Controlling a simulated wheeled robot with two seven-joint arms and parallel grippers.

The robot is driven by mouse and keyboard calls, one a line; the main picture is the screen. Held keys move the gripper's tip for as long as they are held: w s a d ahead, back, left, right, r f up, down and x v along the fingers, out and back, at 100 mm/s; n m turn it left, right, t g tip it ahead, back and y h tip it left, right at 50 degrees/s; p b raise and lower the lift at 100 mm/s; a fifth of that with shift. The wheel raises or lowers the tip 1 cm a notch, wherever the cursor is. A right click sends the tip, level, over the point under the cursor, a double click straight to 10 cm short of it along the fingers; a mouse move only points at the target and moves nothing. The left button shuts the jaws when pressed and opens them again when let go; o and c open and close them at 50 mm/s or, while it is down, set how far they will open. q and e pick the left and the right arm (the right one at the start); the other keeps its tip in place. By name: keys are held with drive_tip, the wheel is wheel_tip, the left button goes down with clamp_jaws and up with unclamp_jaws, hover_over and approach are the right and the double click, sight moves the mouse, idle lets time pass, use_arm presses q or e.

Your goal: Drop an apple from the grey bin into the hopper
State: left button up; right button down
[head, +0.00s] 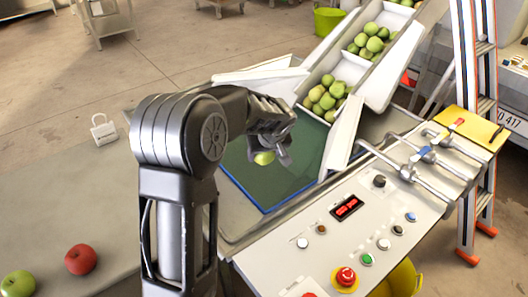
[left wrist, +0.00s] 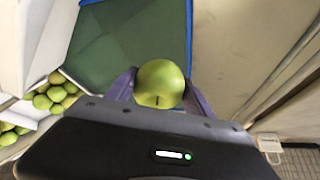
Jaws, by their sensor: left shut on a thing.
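My left gripper (head: 277,156) is shut on a green apple (head: 264,158) and holds it above the blue-edged green panel of the press. In the left wrist view the apple (left wrist: 159,84) sits between the two fingers of the left gripper (left wrist: 158,88). The white chute (head: 372,75), with several green apples (head: 326,97) in its sections, slopes up to the right behind the panel (head: 290,172). I cannot tell which part is the hopper, and the grey bin cannot be made out. My right gripper is not in view.
A red apple (head: 81,259) and a green apple (head: 18,284) lie on the grey surface at the lower left. The control panel (head: 345,215) with buttons and levers is in front. A ladder (head: 466,120) stands at right. A white tag-like object (head: 104,130) is at left.

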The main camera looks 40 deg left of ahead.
use_arm(q)
drive_tip(key=o, duration=1.6)
drive_tip(key=shift+r, duration=0.1)
drive_tip(key=v, duration=0.7)
drive_tip(key=shift+d+r, duration=0.15)
drive_tip(key=shift+r, duration=0.1)
drive_tip(key=shift+s, duration=0.1)
